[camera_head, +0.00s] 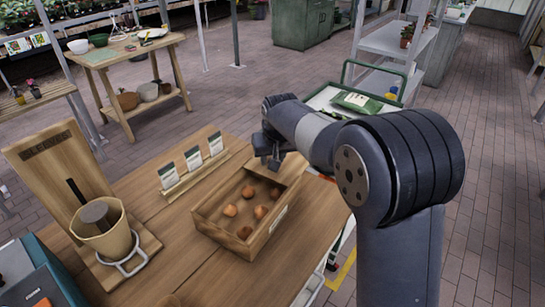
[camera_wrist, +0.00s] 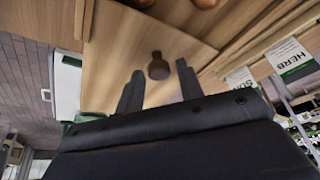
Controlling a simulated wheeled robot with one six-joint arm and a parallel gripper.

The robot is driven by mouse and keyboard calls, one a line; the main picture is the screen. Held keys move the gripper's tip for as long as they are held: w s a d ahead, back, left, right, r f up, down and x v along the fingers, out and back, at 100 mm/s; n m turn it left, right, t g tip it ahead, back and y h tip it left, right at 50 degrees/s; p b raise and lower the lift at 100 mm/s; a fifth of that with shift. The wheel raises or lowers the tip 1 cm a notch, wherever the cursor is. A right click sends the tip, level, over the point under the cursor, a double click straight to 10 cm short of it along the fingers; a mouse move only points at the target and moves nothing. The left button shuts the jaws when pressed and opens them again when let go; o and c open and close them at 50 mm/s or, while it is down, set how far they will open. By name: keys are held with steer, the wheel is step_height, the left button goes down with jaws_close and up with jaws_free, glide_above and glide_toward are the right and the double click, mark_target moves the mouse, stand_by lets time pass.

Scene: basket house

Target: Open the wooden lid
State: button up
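The wooden lid (camera_head: 287,168) is a light wood panel at the far right end of an open-topped wooden box (camera_head: 262,232). The rest of the box is uncovered, with several brown bulbs (camera_head: 231,210) inside. In the wrist view the lid (camera_wrist: 115,65) fills the upper middle and carries a dark brown round knob (camera_wrist: 158,68). My gripper (camera_head: 274,163) is over the lid in the head view. In the wrist view my gripper (camera_wrist: 160,70) has its two fingers apart, with the knob between the tips and visible gaps on both sides. Contact does not show.
A rack of seed packets (camera_head: 194,162) stands left of the box on the wooden table (camera_head: 180,262). A wooden stand with a pot (camera_head: 103,235) is farther left. A green-handled cart (camera_head: 325,98) is behind my arm. The table's front strip is clear.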

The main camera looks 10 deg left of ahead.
steer(key=shift+o, duration=0.7)
steer(key=v, duration=1)
steer(key=shift+r+b, duration=0.4)
steer(key=shift+s, duration=0.1)
steer(key=p+x, duration=0.1)
steer(key=x, duration=1)
steer(key=shift+s+d, duration=0.1)
steer(key=shift+s+a+f, duration=0.1)
steer(key=shift+s+a, duration=0.1)
steer(key=shift+s, duration=0.1)
steer(key=shift+s+a+b, duration=0.1)
steer(key=shift+s+b, duration=0.2)
steer(key=shift+s, duration=0.05)
